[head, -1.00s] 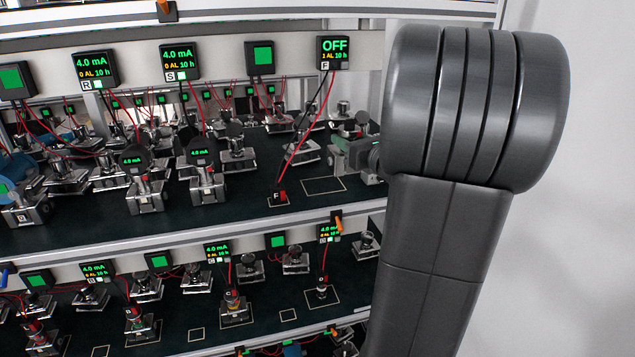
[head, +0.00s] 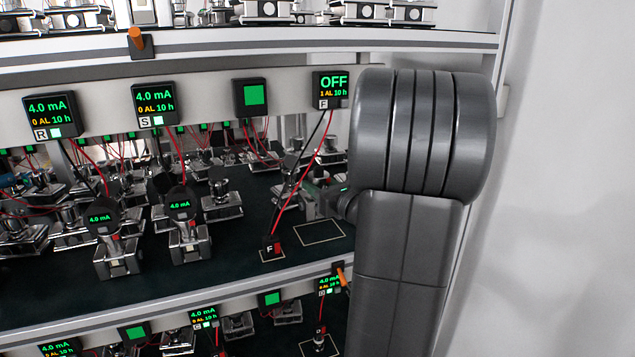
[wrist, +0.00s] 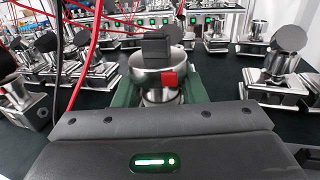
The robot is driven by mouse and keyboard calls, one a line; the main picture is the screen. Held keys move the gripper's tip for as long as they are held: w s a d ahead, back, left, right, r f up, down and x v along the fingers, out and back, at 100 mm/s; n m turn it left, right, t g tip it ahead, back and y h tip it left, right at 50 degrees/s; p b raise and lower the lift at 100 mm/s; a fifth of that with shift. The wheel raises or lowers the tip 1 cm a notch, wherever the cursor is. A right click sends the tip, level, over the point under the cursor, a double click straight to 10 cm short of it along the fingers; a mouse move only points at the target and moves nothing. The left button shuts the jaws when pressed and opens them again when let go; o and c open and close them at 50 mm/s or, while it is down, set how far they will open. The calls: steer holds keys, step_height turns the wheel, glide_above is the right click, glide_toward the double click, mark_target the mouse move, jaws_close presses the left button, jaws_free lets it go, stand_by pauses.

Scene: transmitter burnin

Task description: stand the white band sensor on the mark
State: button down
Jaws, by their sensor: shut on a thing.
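In the wrist view my gripper (wrist: 158,90) has its green fingers closed on either side of a silver sensor (wrist: 148,62). The sensor has a dark block-shaped head and a red fitting on its front, and looks upright. I cannot make out a white band on it. In the head view my gripper (head: 322,200) is small and partly hidden by my arm; the sensor is not clear there. A pale rectangular outline (head: 319,234) lies bare on the dark shelf just in front of the gripper. I cannot tell how high the sensor is held.
A plug marked F (head: 270,247), with red and black leads, stands left of the outline below a display reading OFF (head: 333,90). Mounted transmitters (head: 187,220) stand farther left. A rail with displays (head: 205,105) crosses above. A white wall is on the right.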

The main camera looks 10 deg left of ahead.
steer(key=shift+f, duration=2.4)
steer(key=shift+f, duration=0.2)
steer(key=c, duration=0.9)
jaws_free()
steer(key=shift+s+r, duration=0.1)
steer(key=shift+r, duration=0.05)
steer(key=b+v, duration=0.2)
steer(key=v, duration=1)
